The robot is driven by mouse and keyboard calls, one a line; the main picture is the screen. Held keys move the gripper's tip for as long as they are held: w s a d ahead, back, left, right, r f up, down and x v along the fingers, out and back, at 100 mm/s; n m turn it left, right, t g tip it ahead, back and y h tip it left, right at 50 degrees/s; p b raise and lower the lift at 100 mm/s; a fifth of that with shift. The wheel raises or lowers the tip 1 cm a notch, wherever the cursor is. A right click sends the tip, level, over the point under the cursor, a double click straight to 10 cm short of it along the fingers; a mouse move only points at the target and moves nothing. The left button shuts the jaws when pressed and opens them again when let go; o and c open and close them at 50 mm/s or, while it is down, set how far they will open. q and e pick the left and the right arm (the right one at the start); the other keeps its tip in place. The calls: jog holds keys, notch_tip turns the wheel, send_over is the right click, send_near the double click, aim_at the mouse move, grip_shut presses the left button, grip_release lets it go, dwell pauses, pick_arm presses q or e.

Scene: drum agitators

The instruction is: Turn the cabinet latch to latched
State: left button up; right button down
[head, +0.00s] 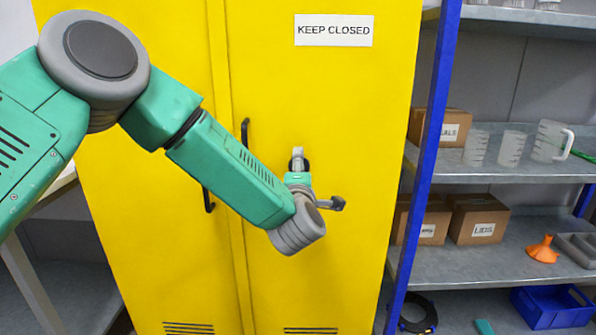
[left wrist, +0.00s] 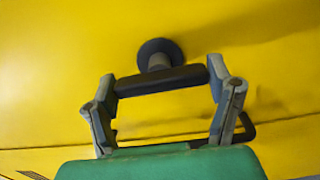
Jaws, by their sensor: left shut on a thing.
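The yellow cabinet (head: 325,105) has a latch with a round black base (head: 306,164) on its right door. In the left wrist view the latch shows as a dark bar (left wrist: 160,81) on a short stem with a round base (left wrist: 155,48). My left gripper (head: 298,158) is at the latch, its fingers on the two ends of the bar; it is shut on it. In the left wrist view the bar lies nearly level, its right end slightly higher. In the head view my gripper hides most of the bar. My right gripper is not in view.
Black door handles (head: 208,200) stand out left of the latch. A "KEEP CLOSED" sign (head: 334,30) is above. A blue-posted shelf (head: 500,170) with boxes, clear beakers (head: 511,149) and an orange funnel (head: 543,250) stands at the right.

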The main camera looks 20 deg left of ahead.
pick_arm(q)
jog(key=shift+f, duration=0.1)
dwell(0.4)
jog(key=o, duration=1.1)
jog(key=shift+w+d+f, duration=0.1)
jog(key=shift+w, duration=0.1)
jog(key=shift+s+d, duration=0.1)
jog(key=shift+s, duration=0.15)
jog(key=v, duration=1.1)
jog(key=shift+s+d, duration=0.1)
jog(key=shift+s, duration=0.1)
jog(key=shift+f, duration=0.1)
